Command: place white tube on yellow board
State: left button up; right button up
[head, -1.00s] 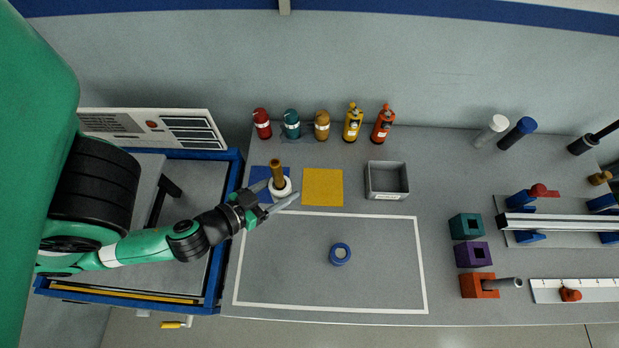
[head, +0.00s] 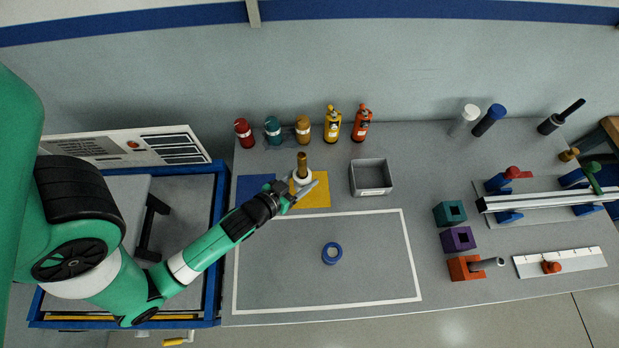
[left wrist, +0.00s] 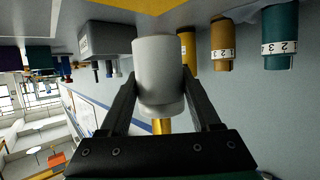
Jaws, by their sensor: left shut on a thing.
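The white tube (head: 302,178) is between the two fingers of my left gripper (head: 302,187), which is shut on it. A brown-gold rod (head: 302,161) sticks up out of the tube's top. My right gripper is not in view.
A blue board (head: 255,187) lies bare left of the yellow one. A grey open box (head: 370,190) stands close to the right. Several coloured bottles (head: 303,130) stand behind. A blue ring (head: 332,253) lies in the white-outlined area, which is otherwise clear.

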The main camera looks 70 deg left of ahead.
pick_arm(q)
jog(key=w+f, duration=0.1)
jog(key=w+a+f, duration=0.1)
jog(key=f, duration=0.1)
jog(key=shift+b, duration=0.3)
jog(key=shift+w+a+f, duration=0.1)
jog(key=shift+w+f, duration=0.1)
jog(key=shift+f, duration=0.05)
jog(key=shift+f+b, duration=0.95)
jog(key=shift+f, duration=0.5)
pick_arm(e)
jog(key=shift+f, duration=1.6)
pick_arm(q)
jog(key=shift+f, duration=0.15)
jog(key=o, duration=1.4)
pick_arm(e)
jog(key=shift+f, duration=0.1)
